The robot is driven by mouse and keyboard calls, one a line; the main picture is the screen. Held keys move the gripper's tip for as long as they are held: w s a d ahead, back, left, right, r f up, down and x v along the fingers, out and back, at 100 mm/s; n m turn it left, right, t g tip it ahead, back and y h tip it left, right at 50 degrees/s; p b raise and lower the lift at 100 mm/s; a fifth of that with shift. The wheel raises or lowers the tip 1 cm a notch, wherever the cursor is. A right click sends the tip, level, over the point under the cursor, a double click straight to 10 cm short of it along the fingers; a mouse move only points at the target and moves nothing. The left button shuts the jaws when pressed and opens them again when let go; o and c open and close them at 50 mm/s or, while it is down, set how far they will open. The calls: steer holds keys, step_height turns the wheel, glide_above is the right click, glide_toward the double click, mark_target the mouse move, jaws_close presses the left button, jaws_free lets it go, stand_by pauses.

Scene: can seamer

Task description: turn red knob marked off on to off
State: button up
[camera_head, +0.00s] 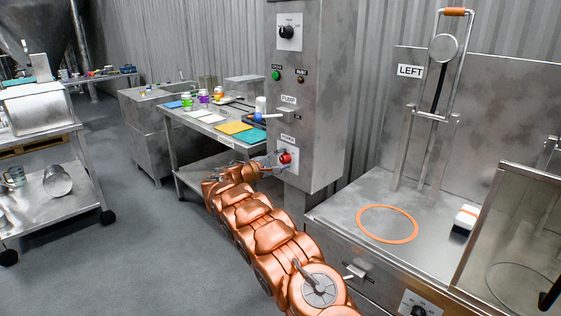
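The red knob (285,158) sits on a white plate low on the front of the tall grey control cabinet (321,99). The plate's small label is too small to read surely, and the knob's setting cannot be told. My copper-coloured arm reaches up from the bottom of the picture. My gripper (275,162) is at the knob, with its grey fingers just left of it and partly over its plate. Whether the fingers touch or grasp the knob cannot be told.
Above the knob are a lever handle (272,116), a green button (276,75) and a black rotary knob (287,32). A side table (228,147) with cloths and cups stands behind my gripper. At right is a steel bench with an orange ring (386,238).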

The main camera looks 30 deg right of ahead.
steer(key=shift+o, duration=0.8)
steer(key=shift+a, duration=0.1)
steer(key=shift+a, duration=0.1)
steer(key=v, duration=1.1)
steer(key=shift+a, duration=0.4)
steer(key=shift+s, duration=0.1)
